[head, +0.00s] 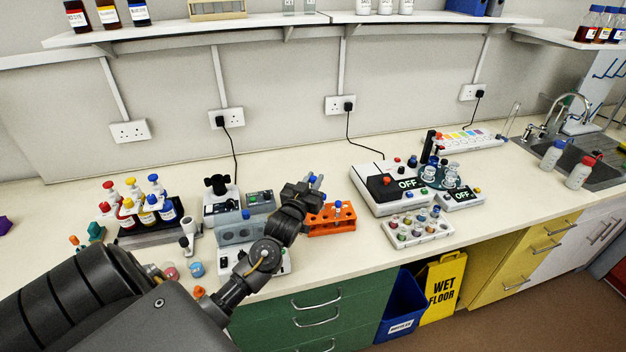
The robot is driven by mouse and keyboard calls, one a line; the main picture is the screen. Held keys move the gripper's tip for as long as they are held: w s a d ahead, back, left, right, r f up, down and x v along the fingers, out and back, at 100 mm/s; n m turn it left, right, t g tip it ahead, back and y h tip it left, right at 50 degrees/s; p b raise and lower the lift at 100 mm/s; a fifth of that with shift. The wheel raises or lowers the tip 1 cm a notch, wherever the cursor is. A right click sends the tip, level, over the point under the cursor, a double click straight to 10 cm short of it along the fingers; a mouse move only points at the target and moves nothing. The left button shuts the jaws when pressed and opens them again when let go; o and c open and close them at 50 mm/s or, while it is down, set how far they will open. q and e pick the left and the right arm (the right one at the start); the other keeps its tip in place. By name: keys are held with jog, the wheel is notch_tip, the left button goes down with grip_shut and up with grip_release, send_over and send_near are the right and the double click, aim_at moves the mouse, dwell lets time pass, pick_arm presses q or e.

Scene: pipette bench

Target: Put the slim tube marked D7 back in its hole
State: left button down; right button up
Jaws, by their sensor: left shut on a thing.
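My left gripper (312,186) reaches in from the lower left and is shut on a slim thing with a blue top (312,178), seemingly a tube. The gripper is above and just left of the orange rack (331,232), and what it holds is mostly hidden by the fingers. No D7 mark can be read at this size. The orange rack stands on the bench with open holes in its top. Another slim tube with a blue cap (338,205) stands upright in it. My right gripper is not in view.
Grey devices (246,229) stand left of the rack, partly behind my arm. A white device reading OFF (384,186) and a block of capped vials (417,231) stand to the right. Colored pump bottles (145,206) are at left. Bare bench lies behind the rack.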

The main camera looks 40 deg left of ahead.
pick_arm(q)
jog(key=shift+f+b, duration=2.9)
jog(key=shift+f, duration=0.1)
jog(key=shift+f+b, duration=0.75)
jog(key=shift+f, duration=0.5)
jog(key=shift+f, duration=0.1)
jog(key=shift+f, duration=0.2)
jog(key=shift+f+b, duration=0.35)
jog(key=shift+b, duration=0.1)
jog(key=c, duration=1.2)
grip_release()
jog(key=shift+c, duration=0.2)
